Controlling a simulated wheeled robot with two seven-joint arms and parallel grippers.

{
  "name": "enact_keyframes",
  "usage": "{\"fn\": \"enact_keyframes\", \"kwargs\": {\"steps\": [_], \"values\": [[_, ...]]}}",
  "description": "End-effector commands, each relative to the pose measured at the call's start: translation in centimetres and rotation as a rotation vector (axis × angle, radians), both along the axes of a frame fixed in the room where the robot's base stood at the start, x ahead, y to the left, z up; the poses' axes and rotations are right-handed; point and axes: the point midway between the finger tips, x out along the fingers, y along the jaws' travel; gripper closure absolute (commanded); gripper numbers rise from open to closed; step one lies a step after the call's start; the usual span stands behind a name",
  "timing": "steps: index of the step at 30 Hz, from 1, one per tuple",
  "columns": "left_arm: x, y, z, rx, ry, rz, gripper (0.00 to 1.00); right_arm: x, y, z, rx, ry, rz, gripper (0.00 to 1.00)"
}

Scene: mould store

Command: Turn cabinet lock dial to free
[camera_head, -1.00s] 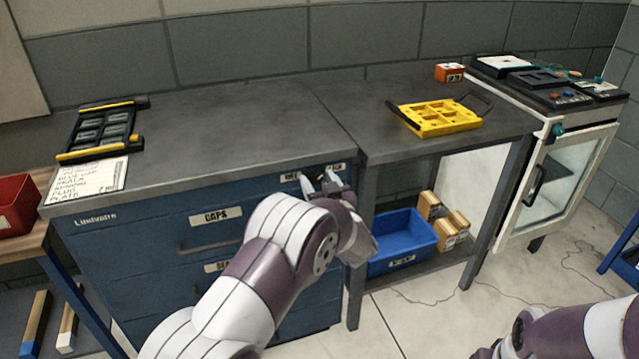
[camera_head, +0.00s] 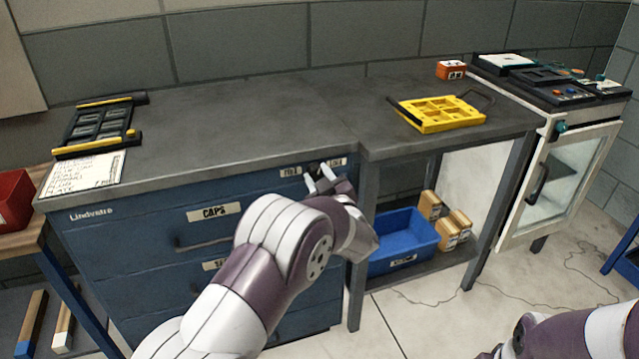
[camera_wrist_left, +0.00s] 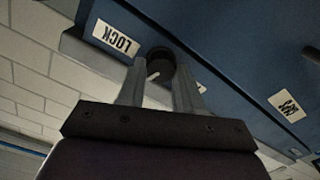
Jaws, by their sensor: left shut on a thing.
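The lock dial (camera_wrist_left: 160,66) is a round black knob with a short white mark, on the blue cabinet (camera_head: 100,240). In the left wrist view the mark is on the knob's lower-left face. My left gripper (camera_head: 318,179) is shut on the dial, with one finger (camera_wrist_left: 132,84) on each side of it. The LOCK label (camera_wrist_left: 115,38) is at the upper left of the dial in that view; another label (camera_wrist_left: 201,87) is partly hidden behind a finger. In the head view the FREE label (camera_head: 291,172) is left of the gripper. My right gripper is outside the picture.
The dark worktop (camera_head: 230,115) overhangs the cabinet front just above the gripper. A yellow tray (camera_head: 440,115) lies on the right worktop. The worktop's middle is clear.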

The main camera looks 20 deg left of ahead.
Motion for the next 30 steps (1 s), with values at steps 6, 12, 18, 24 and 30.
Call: {"fn": "enact_keyframes", "kwargs": {"steps": [6, 12, 18, 24, 30], "values": [[-0.1, 0.1, -0.6, -0.169, -0.111, 0.001, 0.96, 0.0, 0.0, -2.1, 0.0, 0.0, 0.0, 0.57], [-0.1, 0.1, -0.7, -0.326, -0.218, 0.0, 0.96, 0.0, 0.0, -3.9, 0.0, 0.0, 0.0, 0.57], [-0.1, 0.1, -0.8, -0.483, -0.326, 0.001, 0.96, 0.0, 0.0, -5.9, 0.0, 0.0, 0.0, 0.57], [-0.1, 0.2, -0.8, -0.637, -0.429, 0.001, 0.96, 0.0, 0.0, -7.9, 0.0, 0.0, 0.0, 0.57], [-0.1, 0.1, -0.8, -0.769, -0.517, 0.001, 0.96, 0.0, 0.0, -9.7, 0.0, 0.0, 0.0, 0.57]]}}
